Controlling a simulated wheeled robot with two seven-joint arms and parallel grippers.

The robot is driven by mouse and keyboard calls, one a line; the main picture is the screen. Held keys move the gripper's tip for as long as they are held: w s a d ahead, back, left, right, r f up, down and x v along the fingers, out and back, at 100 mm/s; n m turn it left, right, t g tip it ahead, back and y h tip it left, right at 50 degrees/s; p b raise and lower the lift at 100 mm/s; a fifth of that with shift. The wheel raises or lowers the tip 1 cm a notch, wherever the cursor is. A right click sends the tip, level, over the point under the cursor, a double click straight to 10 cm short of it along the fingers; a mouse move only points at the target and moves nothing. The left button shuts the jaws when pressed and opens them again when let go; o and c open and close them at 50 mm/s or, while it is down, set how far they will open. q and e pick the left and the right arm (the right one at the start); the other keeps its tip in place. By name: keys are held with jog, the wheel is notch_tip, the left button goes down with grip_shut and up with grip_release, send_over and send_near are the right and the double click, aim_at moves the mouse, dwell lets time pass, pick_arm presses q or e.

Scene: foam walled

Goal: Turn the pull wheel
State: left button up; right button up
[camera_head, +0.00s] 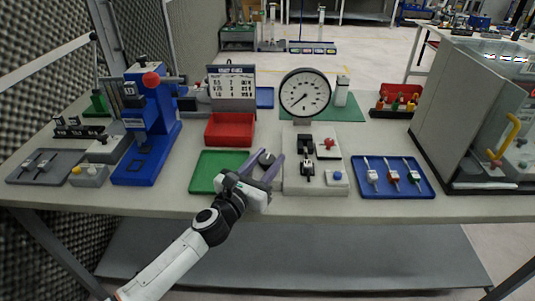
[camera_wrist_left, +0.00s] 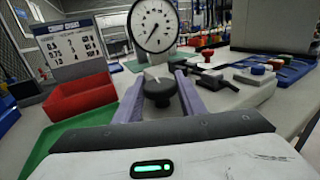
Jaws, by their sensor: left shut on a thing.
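The pull wheel, a dark round knob (camera_head: 266,158), sits low on the left side of the white gauge stand (camera_head: 296,176). It shows in the middle of the left wrist view (camera_wrist_left: 160,88). My left gripper (camera_head: 263,165) reaches it from the front, with one purple-grey finger on each side. It is shut on the knob, and the fingers also show in the wrist view (camera_wrist_left: 159,97). A round dial gauge (camera_head: 305,92) with a black rim stands above; its needle points to the lower left. My right gripper is not in view.
A green tray (camera_head: 203,180) lies left of my gripper, with a red bin (camera_head: 229,130) behind it. A blue tray (camera_head: 424,188) with several small tools is to the right. A blue press (camera_head: 160,120) stands left. A clear-sided cabinet (camera_head: 455,120) stands far right.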

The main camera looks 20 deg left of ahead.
pick_arm(q)
jog(key=m+h, duration=0.2)
jog(key=h, duration=0.1)
jog(key=shift+a+g, duration=0.1)
jog(key=shift+g, duration=0.3)
jog(key=shift+f+m+g+h, duration=0.15)
jog(key=shift+m+g+h, duration=0.15)
jog(key=shift+m+h, duration=0.3)
jog(key=shift+f+m+g+h+b, duration=0.1)
jog(key=shift+m+g+h+b, duration=0.65)
jog(key=shift+h, duration=0.45)
jog(key=m+g+h+b, duration=0.4)
jog(key=b, duration=0.2)
jog(key=shift+f+h, duration=0.15)
jog(key=shift+h, duration=0.25)
jog(key=shift+m+g+b, duration=0.35)
jog(key=shift+g+b, duration=0.2)
jog(key=shift+r+m+g+h+b, duration=0.2)
jog(key=shift+m+g+h+b, duration=0.55)
jog(key=shift+g+b, duration=0.35)
jog(key=shift+r+g+h+b, duration=0.15)
jog(key=shift+g+h+b, duration=0.1)
jog(key=shift+g+b, duration=0.1)
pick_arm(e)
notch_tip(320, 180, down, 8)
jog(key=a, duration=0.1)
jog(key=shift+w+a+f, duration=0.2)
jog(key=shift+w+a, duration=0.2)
